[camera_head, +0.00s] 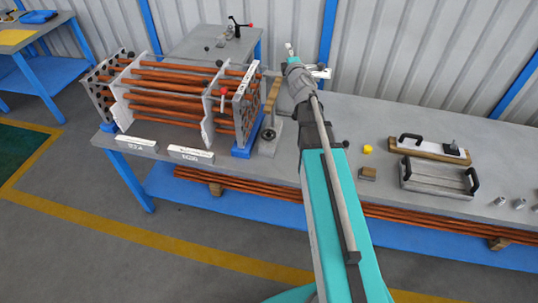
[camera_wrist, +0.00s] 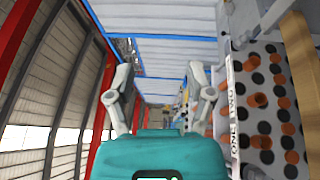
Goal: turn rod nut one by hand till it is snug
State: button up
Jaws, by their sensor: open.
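The bundle of copper-coloured rods (camera_head: 165,90) lies between upright grey plates on the bench at left. Its right end plate (camera_head: 243,108) faces my gripper. In the wrist view the end plate (camera_wrist: 265,95) shows dark holes and copper-coloured tube ends. A white strip (camera_wrist: 233,125) on its edge carries lettering that seems to read "ONE" and "TWO". I cannot pick out rod nut one for certain in either view. My gripper (camera_head: 305,62) is up behind and right of the end plate, apart from it. In the wrist view my gripper (camera_wrist: 158,95) is open with nothing between its fingers.
A wooden bar on a stand (camera_head: 272,95) stands close right of the end plate. A red-knobbed handle (camera_head: 223,92) is at the bundle. The bench (camera_head: 350,105) right of my arm holds a yellow piece (camera_head: 367,149), a wooden block (camera_head: 367,174) and black-handled plates (camera_head: 437,178).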

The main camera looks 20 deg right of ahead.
jog(key=s+a+f+m+g+h+p, duration=0.1)
jog(key=s+a+f+m+g, duration=0.2)
jog(key=s+f+m+g, duration=0.35)
jog(key=s+a+f+m+g+h+p, duration=0.1)
jog(key=s+a+f+m+g+h, duration=0.1)
jog(key=s+f+m+g, duration=0.5)
jog(key=s+a+f+m+g+y, duration=0.1)
jog(key=s+a+m+g+y, duration=0.1)
jog(key=s+a, duration=0.3)
jog(key=s+a+f+m+g+y+p, duration=0.1)
jog(key=s+a, duration=0.4)
jog(key=s, duration=0.5)
jog(key=shift+s+a+f+m+g+y, duration=0.25)
jog(key=shift+f+m+g+y, duration=0.45)
jog(key=shift+g, duration=0.55)
jog(key=shift+r, duration=0.15)
jog(key=shift+c, duration=0.8)
